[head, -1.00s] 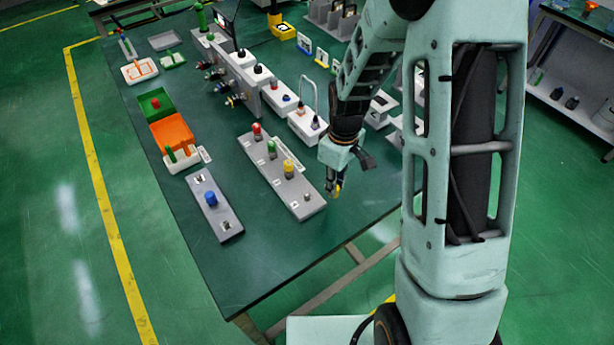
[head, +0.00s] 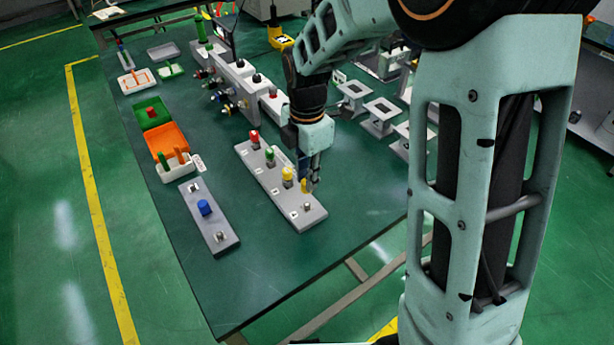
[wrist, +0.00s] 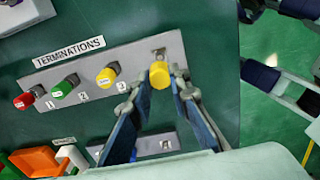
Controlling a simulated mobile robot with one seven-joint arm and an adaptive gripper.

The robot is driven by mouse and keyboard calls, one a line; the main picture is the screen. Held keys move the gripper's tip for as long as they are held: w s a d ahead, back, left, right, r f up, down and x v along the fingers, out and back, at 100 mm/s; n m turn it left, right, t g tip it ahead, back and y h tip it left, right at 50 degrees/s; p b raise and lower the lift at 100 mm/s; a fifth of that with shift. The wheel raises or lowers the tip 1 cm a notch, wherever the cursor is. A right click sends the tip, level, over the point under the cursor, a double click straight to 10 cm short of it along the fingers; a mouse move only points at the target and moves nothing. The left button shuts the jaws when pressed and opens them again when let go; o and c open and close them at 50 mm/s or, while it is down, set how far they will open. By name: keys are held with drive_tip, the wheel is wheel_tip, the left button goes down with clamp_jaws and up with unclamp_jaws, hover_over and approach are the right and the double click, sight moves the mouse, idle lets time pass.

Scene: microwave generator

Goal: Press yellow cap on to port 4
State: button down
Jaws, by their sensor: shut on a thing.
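My gripper (wrist: 157,82) is shut on a yellow cap (wrist: 159,75), held between its two fingertips. In the head view the held cap (head: 305,186) is just above and behind the bare metal port 4 (head: 306,208) at the near end of the grey TERMINATIONS strip (head: 322,214). In the wrist view the port (wrist: 158,53) shows partly, just beyond the cap. I see no clear contact between cap and port. A red cap (wrist: 23,101), a green cap (wrist: 62,90) and another yellow cap (wrist: 106,77) sit on ports 1, 2 and 3.
A second grey strip (head: 222,240) with a blue cap (head: 205,208) lies to the left. Orange (head: 172,140) and green (head: 146,117) trays stand further back. Grey stands (head: 380,115) are at the right. The table is clear in front of the strip.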

sight(307, 204)
drive_tip(key=shift+f+b, duration=2.4)
drive_tip(key=shift+f, duration=0.5)
drive_tip(key=shift+p, duration=0.4)
drive_tip(key=shift+f+b, duration=0.35)
drive_tip(key=shift+f, duration=0.2)
idle(0.3)
drive_tip(key=c, duration=1.7)
unclamp_jaws()
drive_tip(key=shift+c, duration=0.2)
wheel_tip(307, 204, up, 12)
drive_tip(key=shift+r, duration=0.1)
